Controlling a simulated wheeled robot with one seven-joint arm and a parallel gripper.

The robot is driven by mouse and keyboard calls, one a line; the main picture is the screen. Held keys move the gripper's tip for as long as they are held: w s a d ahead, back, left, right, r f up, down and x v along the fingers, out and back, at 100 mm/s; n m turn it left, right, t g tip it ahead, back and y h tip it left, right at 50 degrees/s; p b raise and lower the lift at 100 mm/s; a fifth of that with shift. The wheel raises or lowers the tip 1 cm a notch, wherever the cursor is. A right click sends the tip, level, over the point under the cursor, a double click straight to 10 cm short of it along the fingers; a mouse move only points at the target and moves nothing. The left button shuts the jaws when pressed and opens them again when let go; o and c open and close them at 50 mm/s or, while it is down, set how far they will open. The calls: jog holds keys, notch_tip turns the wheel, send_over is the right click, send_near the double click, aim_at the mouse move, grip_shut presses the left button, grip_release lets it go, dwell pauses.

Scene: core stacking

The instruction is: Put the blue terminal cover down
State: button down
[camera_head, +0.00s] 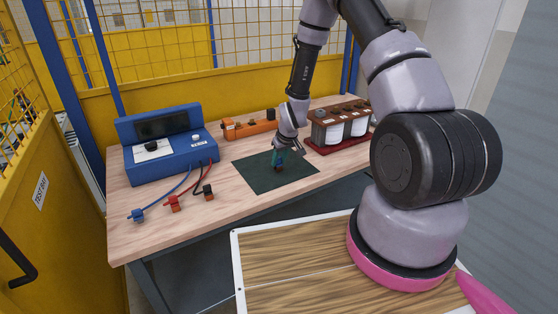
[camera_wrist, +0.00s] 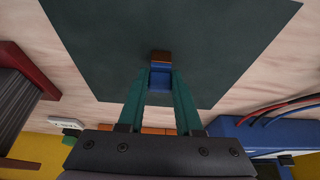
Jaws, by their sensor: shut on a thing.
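The blue terminal cover (camera_wrist: 161,77) is between the teal fingertips of my gripper (camera_wrist: 160,88) in the wrist view. An orange-brown part (camera_wrist: 161,56) shows at its far end. In the head view my gripper (camera_head: 279,160) points down over the dark green mat (camera_head: 255,178), and the held cover is too small there to make out well. My gripper is shut on the cover. The mat (camera_wrist: 220,35) fills much of the wrist view behind it. I cannot tell whether the cover touches the mat.
A blue instrument box (camera_head: 180,160) stands on the left of the wooden table (camera_head: 130,205), with blue, red and black leads in front. An orange fixture (camera_head: 245,129) is at the back. A brown rack with white parts (camera_head: 338,127) stands right of the mat. The mat's left side is clear.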

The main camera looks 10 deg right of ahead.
jog(key=shift+f, duration=0.1)
jog(key=c, duration=0.6)
grip_release()
